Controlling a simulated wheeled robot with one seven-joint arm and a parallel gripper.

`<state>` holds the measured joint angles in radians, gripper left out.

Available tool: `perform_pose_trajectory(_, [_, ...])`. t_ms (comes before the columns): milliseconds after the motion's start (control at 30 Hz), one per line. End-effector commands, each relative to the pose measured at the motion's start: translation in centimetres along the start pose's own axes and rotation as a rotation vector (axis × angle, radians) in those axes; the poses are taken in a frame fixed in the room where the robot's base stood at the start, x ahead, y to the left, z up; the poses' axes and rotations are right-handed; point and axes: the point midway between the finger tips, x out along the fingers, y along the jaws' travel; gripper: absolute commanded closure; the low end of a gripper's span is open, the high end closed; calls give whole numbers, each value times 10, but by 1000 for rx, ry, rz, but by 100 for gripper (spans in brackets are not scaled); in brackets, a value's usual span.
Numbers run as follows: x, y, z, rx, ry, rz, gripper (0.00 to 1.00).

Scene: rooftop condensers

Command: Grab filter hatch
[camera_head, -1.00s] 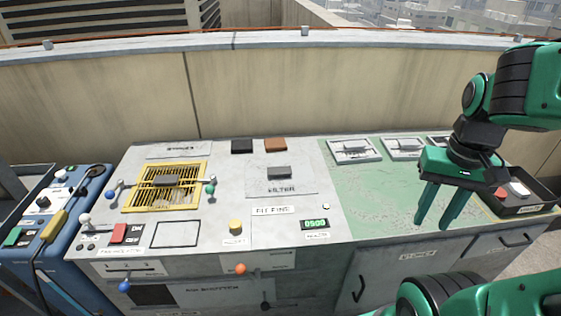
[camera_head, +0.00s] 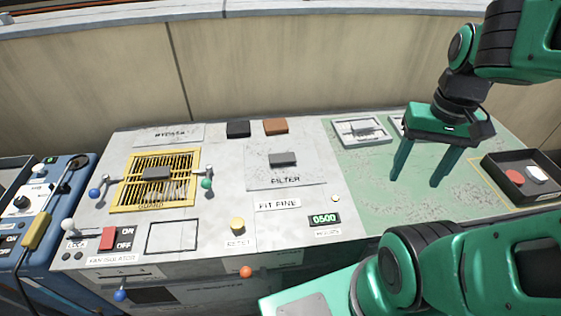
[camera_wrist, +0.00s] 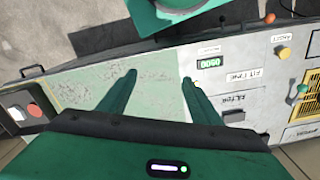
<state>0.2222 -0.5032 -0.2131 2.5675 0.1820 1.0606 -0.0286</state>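The filter hatch (camera_head: 261,168) is a grey flat panel labelled FILTER, with a dark block handle (camera_head: 283,159) on it, on the middle of the bench top. It lies flat and looks closed. It also shows in the wrist view (camera_wrist: 243,103), right of the fingers, with its dark handle (camera_wrist: 234,116). My gripper (camera_head: 417,182) is open and empty, above the green part of the bench, well to the right of the hatch. Its two fingers point down and are apart.
Left of the hatch is a yellow guard grille (camera_head: 157,195) with levers beside it. Black (camera_head: 238,129) and brown (camera_head: 275,126) blocks lie behind the hatch. A yellow button (camera_head: 237,224) and a display (camera_head: 324,219) are in front. A dark tray (camera_head: 516,178) stands right. The green surface (camera_head: 375,210) is mostly clear.

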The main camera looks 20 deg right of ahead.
Motion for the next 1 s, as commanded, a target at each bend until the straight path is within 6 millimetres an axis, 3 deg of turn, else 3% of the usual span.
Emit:
perform_pose_trajectory(167, [4, -12, -21, -123, -18, -9, 42])
perform_pose_trajectory(367, [20, -39, -60, -392, -53, -64, 42])
perform_pose_trajectory(700, [65, -92, -120, -853, -71, -260, 42])
perform_pose_trajectory(1000, [109, -139, -160, -1209, 16, -519, 42])
